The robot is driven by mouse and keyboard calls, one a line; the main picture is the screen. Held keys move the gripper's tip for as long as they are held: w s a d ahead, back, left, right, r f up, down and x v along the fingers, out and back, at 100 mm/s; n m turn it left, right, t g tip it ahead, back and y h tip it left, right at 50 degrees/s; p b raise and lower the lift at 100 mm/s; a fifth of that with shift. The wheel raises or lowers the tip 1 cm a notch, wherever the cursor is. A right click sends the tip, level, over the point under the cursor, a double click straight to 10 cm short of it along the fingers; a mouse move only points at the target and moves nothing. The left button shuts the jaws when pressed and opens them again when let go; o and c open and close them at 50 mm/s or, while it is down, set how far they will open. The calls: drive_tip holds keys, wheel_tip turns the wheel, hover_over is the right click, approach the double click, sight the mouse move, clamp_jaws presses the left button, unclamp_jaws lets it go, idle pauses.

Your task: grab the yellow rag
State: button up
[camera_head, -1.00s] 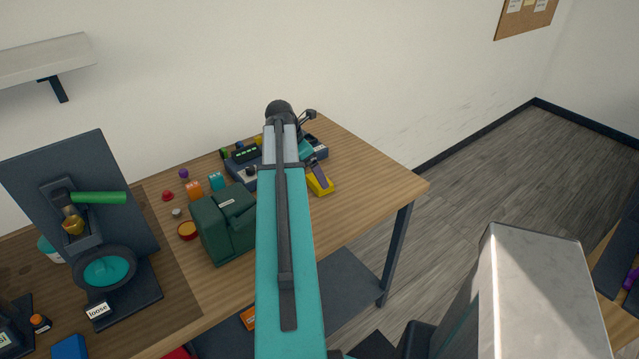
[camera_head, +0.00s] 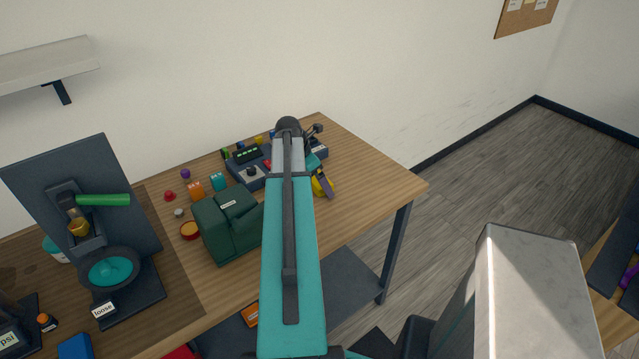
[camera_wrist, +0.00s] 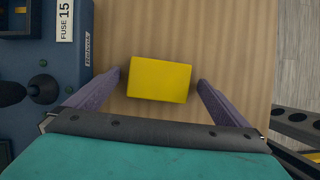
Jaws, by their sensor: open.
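The yellow rag (camera_wrist: 159,79) shows in the wrist view as a flat yellow block shape on the wooden table. In the head view only a small part of it (camera_head: 319,187) shows beside my gripper (camera_head: 326,183), and the rest is hidden behind the gripper. In the wrist view my gripper (camera_wrist: 159,83) is open, with one purple finger on each side of the rag. Gaps show between the rag and both fingers.
A blue panel box (camera_wrist: 52,110) labelled "FUSE 15" stands close to the left finger. The table (camera_head: 375,187) ends on the right. A green box (camera_head: 226,228) stands left of my arm, with small coloured pieces behind it.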

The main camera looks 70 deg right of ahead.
drive_tip(key=c, duration=1.1)
drive_tip(key=shift+r, duration=0.1)
drive_tip(key=shift+r+b, duration=1.35)
drive_tip(key=shift+r, duration=3.6)
